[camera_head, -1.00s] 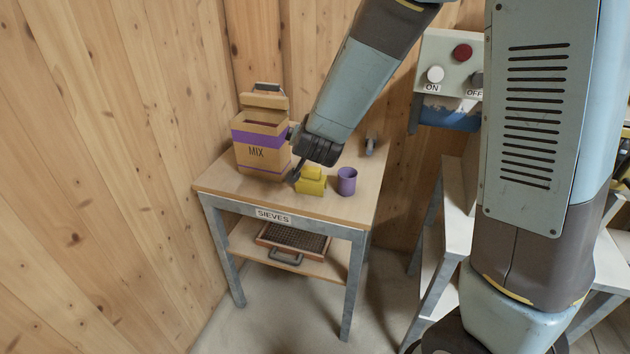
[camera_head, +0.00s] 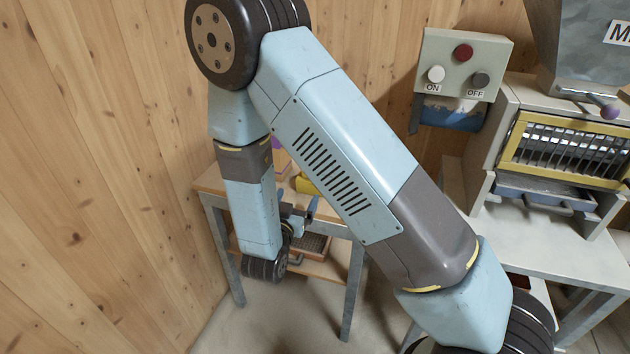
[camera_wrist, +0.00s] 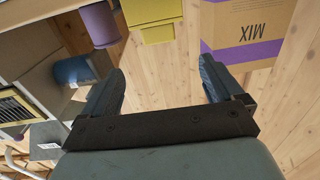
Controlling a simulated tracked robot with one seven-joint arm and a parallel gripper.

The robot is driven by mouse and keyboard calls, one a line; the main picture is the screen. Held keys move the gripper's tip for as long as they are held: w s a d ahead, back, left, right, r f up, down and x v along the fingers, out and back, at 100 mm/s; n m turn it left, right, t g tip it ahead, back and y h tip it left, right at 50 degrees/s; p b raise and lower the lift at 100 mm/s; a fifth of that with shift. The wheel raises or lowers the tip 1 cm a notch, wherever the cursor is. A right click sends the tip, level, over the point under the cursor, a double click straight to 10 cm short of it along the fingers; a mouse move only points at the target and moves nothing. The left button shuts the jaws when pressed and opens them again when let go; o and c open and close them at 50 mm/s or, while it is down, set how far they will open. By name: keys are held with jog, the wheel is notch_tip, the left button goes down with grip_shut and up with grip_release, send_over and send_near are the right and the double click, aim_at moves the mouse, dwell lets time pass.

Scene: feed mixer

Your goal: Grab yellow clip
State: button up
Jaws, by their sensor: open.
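The yellow clip (camera_wrist: 152,14) shows at the top of the wrist view, cut off by the frame edge, between a purple cup (camera_wrist: 100,24) and a box marked MIX (camera_wrist: 246,30). In the head view only a bit of the yellow clip (camera_head: 304,184) shows on the small table beside my arm; the rest is hidden. My gripper (camera_wrist: 161,74) is open and empty, its two dark fingers spread apart. The clip appears beyond the fingertips, not between them. In the head view my gripper (camera_head: 299,212) is at the table's front side, partly hidden by my arm.
The small wooden table (camera_head: 208,184) has a lower shelf with a sieve (camera_head: 316,243). A control box (camera_head: 460,62) with ON and OFF buttons hangs on the wall. A machine with a yellow frame (camera_head: 512,140) stands right. My arm blocks much of the table.

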aim_at(303, 185)
jog(key=x, duration=0.8)
jog(key=shift+d, duration=0.15)
jog(key=shift+f+x, duration=0.1)
jog(key=shift+x, duration=1.3)
jog(key=shift+f+x, duration=0.15)
jog(key=shift+x, duration=1.2)
jog(key=shift+d, duration=0.1)
jog(key=c, duration=1)
